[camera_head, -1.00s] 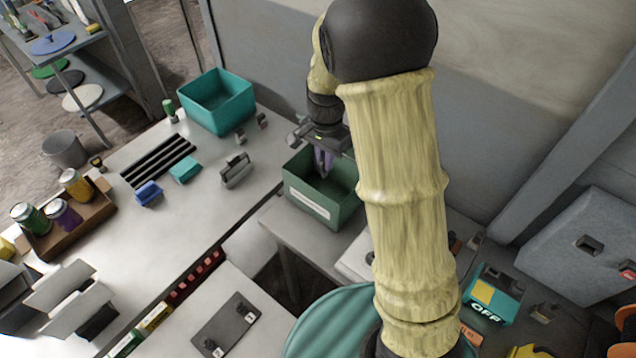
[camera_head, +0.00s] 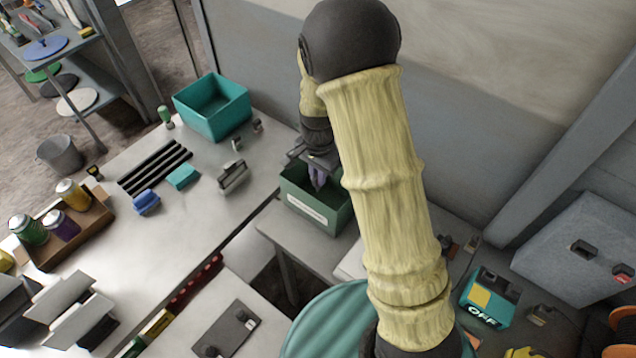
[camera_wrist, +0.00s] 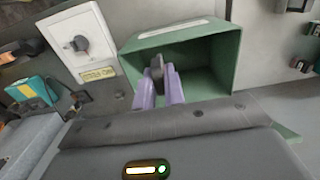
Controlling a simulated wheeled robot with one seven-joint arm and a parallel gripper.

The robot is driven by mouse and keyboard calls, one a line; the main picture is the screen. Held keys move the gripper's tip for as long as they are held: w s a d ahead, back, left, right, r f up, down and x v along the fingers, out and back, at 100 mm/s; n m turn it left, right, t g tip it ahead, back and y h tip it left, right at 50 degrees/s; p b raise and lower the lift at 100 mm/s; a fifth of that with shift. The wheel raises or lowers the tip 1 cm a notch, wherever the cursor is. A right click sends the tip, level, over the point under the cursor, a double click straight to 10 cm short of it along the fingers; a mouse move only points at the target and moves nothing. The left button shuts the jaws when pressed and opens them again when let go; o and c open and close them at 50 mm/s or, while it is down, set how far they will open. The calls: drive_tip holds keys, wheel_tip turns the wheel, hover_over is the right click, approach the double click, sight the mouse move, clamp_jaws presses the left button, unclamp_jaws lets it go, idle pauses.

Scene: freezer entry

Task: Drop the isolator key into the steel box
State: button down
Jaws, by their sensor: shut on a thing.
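My gripper (camera_head: 316,180) reaches down over the green open box (camera_head: 318,222), which has a white label on its front and appears to be the steel box. Its purple fingers also show in the wrist view (camera_wrist: 159,90). They are shut on a small dark grey piece, the isolator key (camera_wrist: 157,68), at their tips. In the wrist view, the key and fingertips appear in front of the open mouth of the green box (camera_wrist: 232,55). I cannot tell how far below the rim they are. The key is too small to make out in the head view.
A teal open bin (camera_head: 205,124) stands on the bench behind left. A grey clip-like block (camera_head: 232,177) and blue block (camera_head: 146,202) lie on the bench. A white switch panel (camera_wrist: 100,65) is beside the green box. A teal OFF unit (camera_head: 488,300) stands at right.

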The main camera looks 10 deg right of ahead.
sight(318, 190)
drive_tip(key=shift+f, duration=0.15)
wheel_tip(318, 190, down, 4)
drive_tip(key=shift+w+a+r+p, duration=0.1)
drive_tip(key=shift+a+r+p, duration=0.05)
drive_tip(key=shift+p, duration=0.55)
drive_tip(key=shift+d, duration=0.2)
drive_tip(key=shift+f, duration=0.2)
drive_tip(key=shift+s+f+b, duration=0.2)
drive_tip(key=shift+f+b, duration=0.1)
drive_tip(key=c, duration=1.5)
unclamp_jaws()
drive_tip(key=shift+a, duration=0.1)
drive_tip(key=shift+r, duration=0.1)
